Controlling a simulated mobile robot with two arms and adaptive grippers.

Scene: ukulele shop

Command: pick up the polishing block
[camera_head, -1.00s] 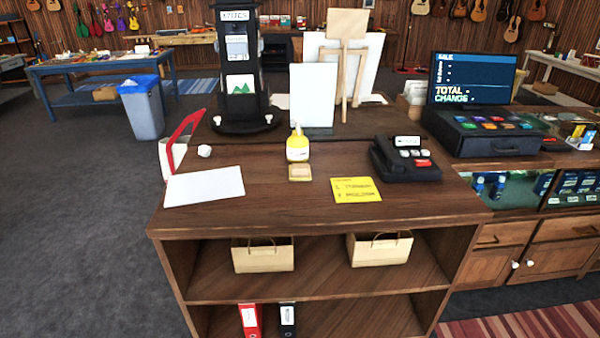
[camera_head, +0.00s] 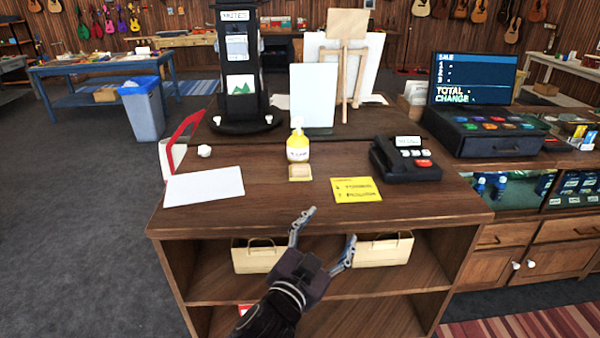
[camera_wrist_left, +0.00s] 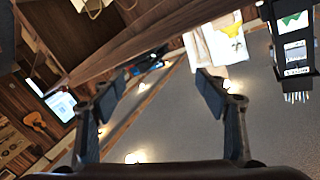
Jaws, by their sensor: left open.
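The polishing block (camera_head: 300,172) looks like a small tan block lying on the counter top (camera_head: 260,212), just in front of the yellow pump bottle (camera_head: 298,147). My left gripper (camera_head: 327,230) is open and empty in front of the counter's front edge, below and slightly right of the block, with clear space between them. In the left wrist view the open fingers (camera_wrist_left: 155,90) have nothing between them, and I cannot make out the block there. My right gripper is not in view.
A white panel (camera_head: 312,95) stands behind the bottle. Two boxes (camera_head: 384,250) sit on the shelf below.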

